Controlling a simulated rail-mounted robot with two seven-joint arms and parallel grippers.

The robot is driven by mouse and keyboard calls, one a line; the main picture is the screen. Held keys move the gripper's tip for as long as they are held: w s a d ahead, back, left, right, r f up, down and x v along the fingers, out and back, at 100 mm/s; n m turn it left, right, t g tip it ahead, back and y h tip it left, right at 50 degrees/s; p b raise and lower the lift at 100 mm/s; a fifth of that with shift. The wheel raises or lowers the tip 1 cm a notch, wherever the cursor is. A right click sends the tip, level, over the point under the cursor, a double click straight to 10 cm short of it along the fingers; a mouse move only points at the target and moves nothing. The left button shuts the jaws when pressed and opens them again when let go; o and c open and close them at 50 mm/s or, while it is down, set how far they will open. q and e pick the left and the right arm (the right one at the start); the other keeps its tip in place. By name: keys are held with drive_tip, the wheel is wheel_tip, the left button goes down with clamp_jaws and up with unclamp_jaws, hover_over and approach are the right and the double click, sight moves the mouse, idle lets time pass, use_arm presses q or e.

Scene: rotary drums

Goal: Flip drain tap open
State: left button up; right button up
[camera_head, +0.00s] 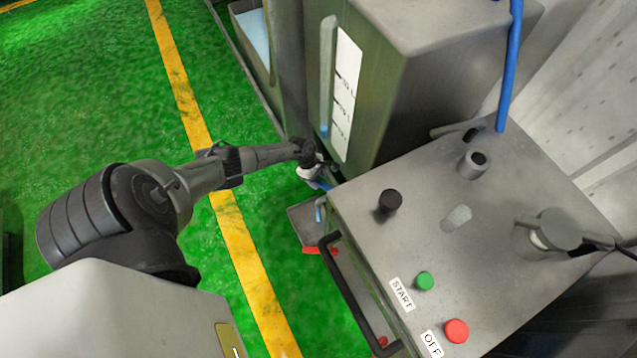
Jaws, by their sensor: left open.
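My left arm reaches in from the left to the front lower corner of the grey metal tank. My left gripper (319,173) is small and partly dark here, open, and close to the tank's lower edge. A blue part (325,185), which looks like the drain tap's handle, shows right at the fingers. I cannot tell whether the fingers touch it, and the tap body is mostly hidden by the gripper and tank. My right gripper is not in view.
The tank (408,70) carries a sight tube and a white scale (346,95). To the right is a metal control box with a black knob (389,201), green START button (424,281) and red OFF button (456,331). A dark handle bar (349,290) juts out. Green floor at left is clear.

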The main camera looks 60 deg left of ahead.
use_arm(q)
drive_tip(key=shift+w+d+f, duration=0.15)
drive_tip(key=shift+d+f, duration=0.15)
drive_tip(key=shift+f, duration=0.35)
drive_tip(key=shift+c, duration=0.4)
clamp_jaws()
